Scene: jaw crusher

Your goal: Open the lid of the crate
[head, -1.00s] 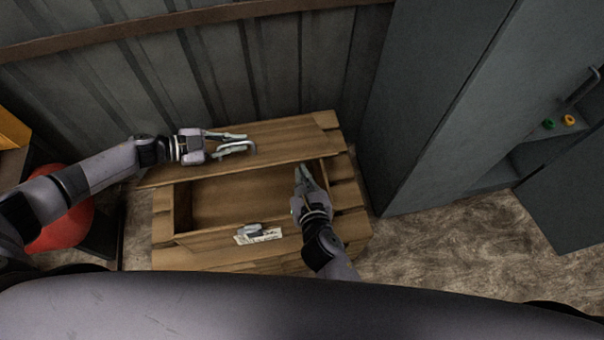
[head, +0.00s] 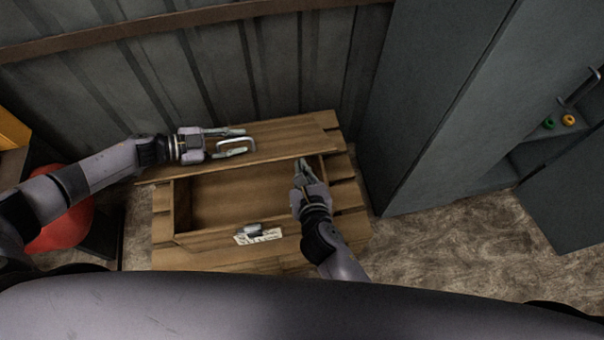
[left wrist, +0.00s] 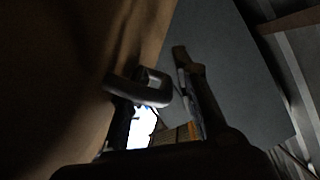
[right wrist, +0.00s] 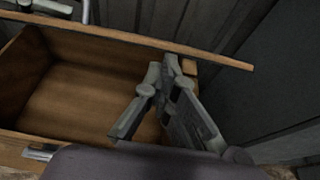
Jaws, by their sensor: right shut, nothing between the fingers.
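The wooden crate (head: 162,229) stands on the floor by the wall with its inside partly open to view. Its lid (head: 285,138) is raised, its front edge standing off the crate's front.
A latch (head: 252,229) and a paper label (head: 262,238) are on the crate's front. A grey cabinet (head: 440,120) stands to the right, and a red rounded object (head: 65,225) to the left. The floor (head: 440,230) right of the crate is clear.

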